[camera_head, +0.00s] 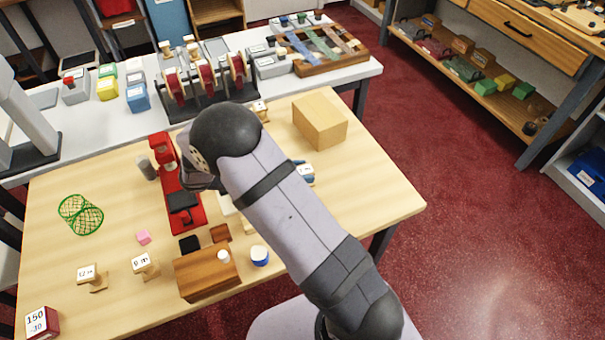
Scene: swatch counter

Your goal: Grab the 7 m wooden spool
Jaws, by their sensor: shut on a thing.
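My gripper (202,181) is above the wooden table, beside the red device, largely hidden by my own dark wrist. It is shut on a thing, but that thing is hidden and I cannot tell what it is. A small wooden piece with a white label (88,273), which seems to read 12 m, stands at the front left. Another labelled wooden piece (143,263), which seems to read 9 m, stands to its right. A further labelled wooden piece (260,110) is at the back, partly behind my arm. I cannot make out a 7 m label.
A red device (184,200) with a black pad stands mid-table. A brown wooden block (207,274) is at the front, a tan box (320,120) at the back right. A green mesh item (80,215) lies at left. The table's right end is clear.

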